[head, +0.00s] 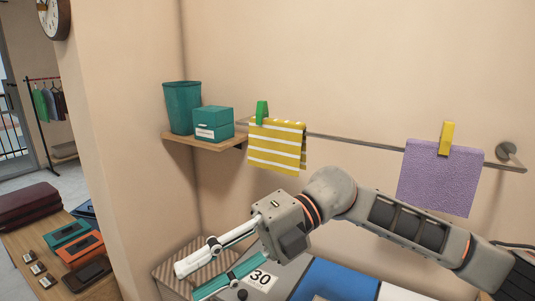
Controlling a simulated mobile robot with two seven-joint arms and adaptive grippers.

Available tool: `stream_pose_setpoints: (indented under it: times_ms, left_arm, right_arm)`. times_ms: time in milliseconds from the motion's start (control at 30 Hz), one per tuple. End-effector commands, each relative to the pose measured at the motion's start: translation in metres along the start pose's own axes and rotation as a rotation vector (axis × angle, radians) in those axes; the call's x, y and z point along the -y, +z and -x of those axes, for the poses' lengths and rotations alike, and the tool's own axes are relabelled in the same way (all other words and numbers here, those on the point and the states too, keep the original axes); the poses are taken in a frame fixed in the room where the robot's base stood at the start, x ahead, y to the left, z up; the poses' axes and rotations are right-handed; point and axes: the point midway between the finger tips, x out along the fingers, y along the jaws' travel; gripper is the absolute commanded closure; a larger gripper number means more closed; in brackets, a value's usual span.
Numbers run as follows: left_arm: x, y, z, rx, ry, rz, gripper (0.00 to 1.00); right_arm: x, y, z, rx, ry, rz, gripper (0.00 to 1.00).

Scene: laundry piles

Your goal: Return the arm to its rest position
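My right arm comes in from the lower right and reaches left across the front of the wall. Its gripper (190,282) points to the lower left, with a white finger above and a teal finger below. The fingers are spread apart and I see nothing held between them. The gripper is over a striped box and a surface with a "30" label (261,279). My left gripper is not in view.
A wall rail (350,139) holds a yellow striped towel (277,146) with a green clip (262,112) and a purple towel (438,180) with a yellow clip (447,138), close above my arm. A shelf (205,143) bears a teal bin (182,107) and box (213,123).

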Motion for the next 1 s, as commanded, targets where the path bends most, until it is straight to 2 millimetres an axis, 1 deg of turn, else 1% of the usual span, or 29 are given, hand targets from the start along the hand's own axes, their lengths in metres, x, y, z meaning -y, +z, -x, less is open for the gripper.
stream_pose_setpoints:
  times_ms: [33, 67, 167, 267, 333, 467, 567, 667, 700, 767, 800, 867, 900, 967, 1000]
  left_arm:
    - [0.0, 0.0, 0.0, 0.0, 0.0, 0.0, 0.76]
    - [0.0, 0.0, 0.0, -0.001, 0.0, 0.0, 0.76]
    - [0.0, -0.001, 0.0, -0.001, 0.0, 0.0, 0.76]
    - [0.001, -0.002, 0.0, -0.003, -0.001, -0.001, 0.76]
    - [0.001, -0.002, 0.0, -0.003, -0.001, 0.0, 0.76]
    - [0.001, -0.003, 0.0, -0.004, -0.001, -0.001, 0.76]
    - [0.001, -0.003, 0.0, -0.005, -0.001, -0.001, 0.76]
    - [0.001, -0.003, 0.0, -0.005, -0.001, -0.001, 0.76]
    - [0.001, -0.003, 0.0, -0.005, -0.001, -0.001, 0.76]
    - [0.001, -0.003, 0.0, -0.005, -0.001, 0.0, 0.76]
    - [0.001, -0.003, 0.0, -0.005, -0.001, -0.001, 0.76]
    - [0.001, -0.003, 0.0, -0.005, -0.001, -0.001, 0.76]
    - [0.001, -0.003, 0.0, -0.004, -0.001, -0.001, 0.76]
    - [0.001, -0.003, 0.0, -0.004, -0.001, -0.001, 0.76]
    - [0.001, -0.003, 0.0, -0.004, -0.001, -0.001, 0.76]
  right_arm:
    - [-0.003, 0.0, -0.007, 0.01, 0.092, -0.017, 0.66]
    - [-0.006, 0.002, -0.01, 0.021, 0.145, -0.026, 0.66]
    - [-0.015, 0.009, -0.012, 0.072, 0.319, -0.061, 0.66]
    - [-0.02, 0.019, -0.007, 0.139, 0.486, -0.114, 0.66]
    - [-0.019, 0.028, 0.001, 0.196, 0.597, -0.158, 0.66]
    - [-0.005, 0.046, 0.023, 0.321, 0.787, -0.262, 0.66]
    - [0.018, 0.059, 0.043, 0.432, 0.915, -0.356, 0.66]
    - [0.052, 0.07, 0.065, 0.554, 1.029, -0.467, 0.66]
    - [0.069, 0.073, 0.073, 0.605, 1.068, -0.514, 0.66]
    - [0.096, 0.076, 0.085, 0.684, 1.122, -0.587, 0.66]
    - [0.117, 0.076, 0.093, 0.738, 1.154, -0.64, 0.66]
    - [0.15, 0.075, 0.103, 0.82, 1.196, -0.723, 0.66]
    - [0.174, 0.071, 0.109, 0.877, 1.219, -0.781, 0.66]
    - [0.211, 0.064, 0.117, 0.962, 1.247, -0.868, 0.66]
    - [0.238, 0.057, 0.12, 1.018, 1.262, -0.93, 0.66]
